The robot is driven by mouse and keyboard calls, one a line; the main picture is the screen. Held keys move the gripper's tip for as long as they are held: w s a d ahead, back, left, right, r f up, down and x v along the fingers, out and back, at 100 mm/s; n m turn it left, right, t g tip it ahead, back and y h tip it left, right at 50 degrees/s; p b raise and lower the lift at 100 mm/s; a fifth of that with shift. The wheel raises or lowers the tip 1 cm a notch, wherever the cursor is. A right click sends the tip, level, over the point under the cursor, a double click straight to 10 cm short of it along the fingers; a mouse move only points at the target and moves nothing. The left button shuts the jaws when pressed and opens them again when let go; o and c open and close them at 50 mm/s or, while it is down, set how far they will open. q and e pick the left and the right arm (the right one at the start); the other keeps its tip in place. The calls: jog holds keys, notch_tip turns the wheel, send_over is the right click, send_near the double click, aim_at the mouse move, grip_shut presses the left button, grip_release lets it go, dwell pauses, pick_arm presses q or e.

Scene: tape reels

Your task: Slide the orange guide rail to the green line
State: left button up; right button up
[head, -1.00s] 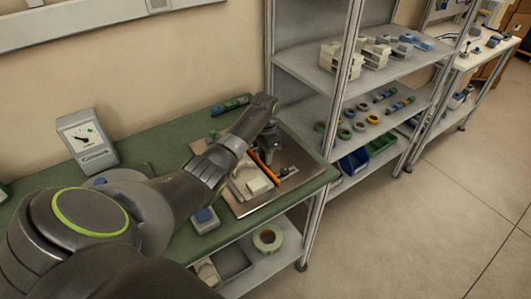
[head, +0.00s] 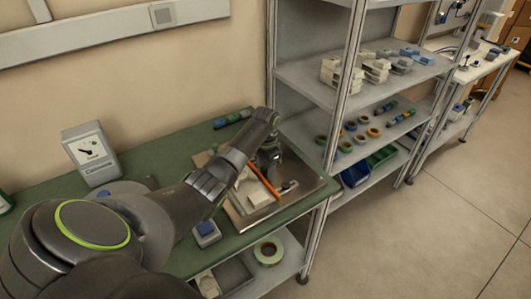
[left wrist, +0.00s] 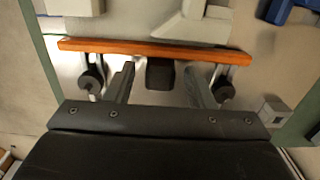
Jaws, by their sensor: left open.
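The orange guide rail (head: 264,182) lies across a metal plate (head: 314,184) near the right end of the green bench. In the left wrist view the rail (left wrist: 150,47) runs nearly level across the upper part, on two brackets with black knobs. My left gripper (head: 268,166) is over the plate, right beside the rail. In the left wrist view its two fingers (left wrist: 160,86) are apart, with a dark block (left wrist: 160,73) at the rail's middle showing between their tips. I cannot tell whether they touch it. My right gripper is not in view.
A white block (head: 257,195) sits on the plate beside the rail. A dial gauge (head: 91,153) stands at the back left of the bench. A blue-topped box (head: 206,231) is at the front. Shelves with tape rolls (head: 361,139) stand to the right.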

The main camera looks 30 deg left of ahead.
pick_arm(q)
notch_tip(320, 180, up, 11)
jog(key=b, duration=0.1)
notch_tip(320, 180, up, 5)
jog(key=p, duration=0.3)
send_over(265, 167)
jog(key=shift+d+r+p, duration=0.15)
jog(key=shift+r+p, duration=0.3)
jog(key=shift+p, duration=0.25)
